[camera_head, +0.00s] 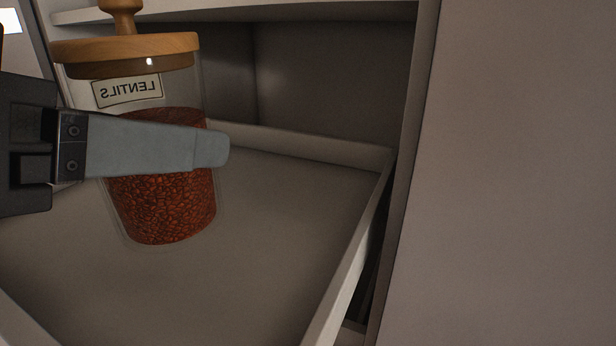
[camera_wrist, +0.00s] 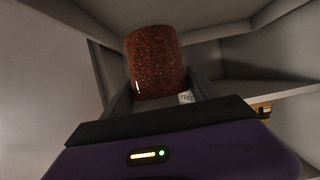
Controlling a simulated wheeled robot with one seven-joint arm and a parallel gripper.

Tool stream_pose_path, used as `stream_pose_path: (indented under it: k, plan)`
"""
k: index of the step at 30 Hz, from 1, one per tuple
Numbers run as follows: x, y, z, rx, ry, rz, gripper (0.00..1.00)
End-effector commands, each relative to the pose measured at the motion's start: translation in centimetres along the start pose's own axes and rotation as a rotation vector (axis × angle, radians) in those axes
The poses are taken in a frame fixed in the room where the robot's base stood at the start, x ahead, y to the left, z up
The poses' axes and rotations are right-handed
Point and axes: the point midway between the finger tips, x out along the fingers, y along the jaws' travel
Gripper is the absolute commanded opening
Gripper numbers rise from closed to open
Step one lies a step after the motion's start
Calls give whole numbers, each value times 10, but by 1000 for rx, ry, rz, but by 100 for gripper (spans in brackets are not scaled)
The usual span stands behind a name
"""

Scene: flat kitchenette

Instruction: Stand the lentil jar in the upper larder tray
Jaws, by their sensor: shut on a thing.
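The lentil jar (camera_head: 160,210) is clear glass, partly filled with red-brown lentils, with a wooden knobbed lid and a label whose lettering looks mirrored. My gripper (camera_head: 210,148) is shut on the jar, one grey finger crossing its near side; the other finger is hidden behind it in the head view. The jar is close to upright, slightly tilted, over the larder tray (camera_head: 290,210). I cannot tell for sure whether its base touches the tray floor. In the wrist view the jar (camera_wrist: 155,60) sits between the two fingers of my gripper (camera_wrist: 158,88).
The tray has low walls, with its right wall (camera_head: 345,270) and back wall (camera_head: 310,145) visible. A pale shelf (camera_head: 290,12) lies above. A tall plain panel (camera_head: 510,170) bounds the right side. Bare tray floor lies right of the jar.

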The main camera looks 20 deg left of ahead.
Motion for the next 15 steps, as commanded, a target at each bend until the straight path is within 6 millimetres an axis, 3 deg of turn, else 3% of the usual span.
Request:
stream_pose_path:
  k: [6,15]
  plan:
    - [15,0,38,-2,3,-2,0]
    - [25,0,61,-1,3,-2,0]
